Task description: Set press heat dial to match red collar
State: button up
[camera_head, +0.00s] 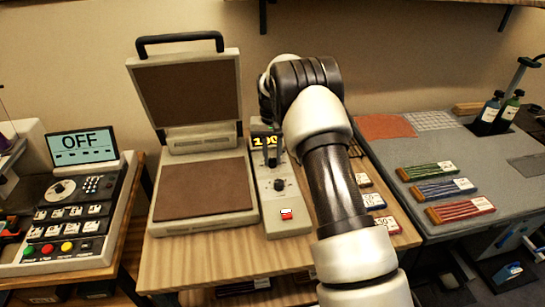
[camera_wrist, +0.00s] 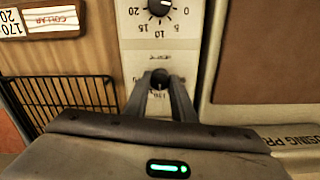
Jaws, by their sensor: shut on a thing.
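The heat press (camera_head: 200,140) stands open on the wooden table. Its narrow control panel (camera_head: 270,213) has a display (camera_head: 265,141) with yellow digits, partly hidden by my arm; they look like 100 or 130, not clear. In the wrist view my gripper (camera_wrist: 160,84) is shut on the small dark heat dial (camera_wrist: 160,77), one finger on each side. The dial's scale is mostly hidden by the fingers. A red-marked card (camera_head: 387,224), apparently reading 130, lies at the table's right. A card reading "COLLAR", 170 and 20 (camera_wrist: 52,19), shows in the wrist view.
A second dial (camera_head: 279,185), marked 0 to 20 in the wrist view (camera_wrist: 160,5), and a red button (camera_head: 286,214) sit on the same panel. A wire rack (camera_wrist: 65,95) is beside the panel. A machine with an "OFF" screen (camera_head: 83,146) stands left.

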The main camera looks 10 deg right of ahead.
aim_at(272, 159)
dwell(0.4)
jog(key=o, duration=1.1)
jog(key=shift+c, duration=0.2)
notch_tip(272, 159, up, 18)
jog(key=shift+f+p, duration=0.25)
jog(key=shift+p, duration=0.1)
jog(key=shift+a, duration=0.1)
